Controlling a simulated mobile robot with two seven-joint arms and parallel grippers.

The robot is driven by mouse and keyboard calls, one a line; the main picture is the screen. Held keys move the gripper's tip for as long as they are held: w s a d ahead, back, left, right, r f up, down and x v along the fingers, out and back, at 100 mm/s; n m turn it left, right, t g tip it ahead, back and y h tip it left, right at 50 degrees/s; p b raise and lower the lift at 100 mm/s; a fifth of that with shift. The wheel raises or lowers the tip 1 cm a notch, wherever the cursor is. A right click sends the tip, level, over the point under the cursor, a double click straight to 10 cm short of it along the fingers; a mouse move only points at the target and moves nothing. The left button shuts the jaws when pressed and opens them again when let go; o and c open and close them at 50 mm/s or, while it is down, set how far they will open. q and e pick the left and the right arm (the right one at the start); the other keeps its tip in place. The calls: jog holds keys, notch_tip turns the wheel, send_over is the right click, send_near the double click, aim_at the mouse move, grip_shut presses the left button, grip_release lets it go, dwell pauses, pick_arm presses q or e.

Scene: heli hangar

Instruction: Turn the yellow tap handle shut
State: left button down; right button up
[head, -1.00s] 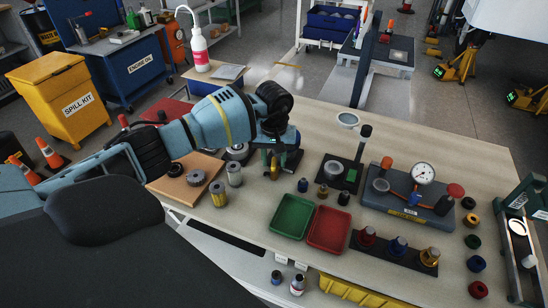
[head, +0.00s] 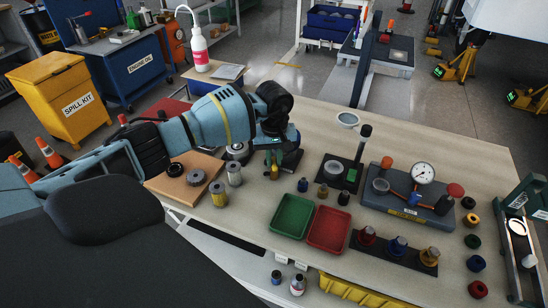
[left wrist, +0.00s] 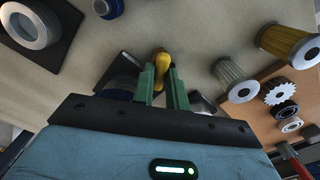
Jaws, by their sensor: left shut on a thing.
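The yellow tap handle (left wrist: 161,62) shows in the left wrist view between the green fingers of my left gripper (left wrist: 164,82). The fingers are shut on it. In the head view my left gripper (head: 273,160) points down at the back left of the bench, and a small yellow part (head: 274,173) shows just below its fingers. The tap's body is mostly hidden by the gripper, so I cannot tell how far the handle is turned. My right gripper is not in view.
A wooden board (head: 172,185) with round metal parts lies left of the gripper, and cylindrical filters (head: 219,195) stand in front. A green tray (head: 291,217) and a red tray (head: 328,229) lie to the front right. A dark stand (head: 341,172) is on the right.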

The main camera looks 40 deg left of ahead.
aim_at(274, 162)
pick_arm(q)
jog(key=n, duration=0.6)
jog(key=shift+r+p, duration=0.15)
jog(key=shift+p, duration=0.15)
jog(key=n+p, duration=0.1)
jog(key=n, duration=0.4)
jog(key=shift+n, duration=0.4)
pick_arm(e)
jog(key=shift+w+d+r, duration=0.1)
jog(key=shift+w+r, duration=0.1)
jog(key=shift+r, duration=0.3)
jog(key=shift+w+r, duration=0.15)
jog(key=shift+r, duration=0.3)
pick_arm(q)
jog(key=c, duration=1.4)
grip_release()
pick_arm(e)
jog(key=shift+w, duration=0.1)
pick_arm(q)
jog(key=shift+r, duration=3.85)
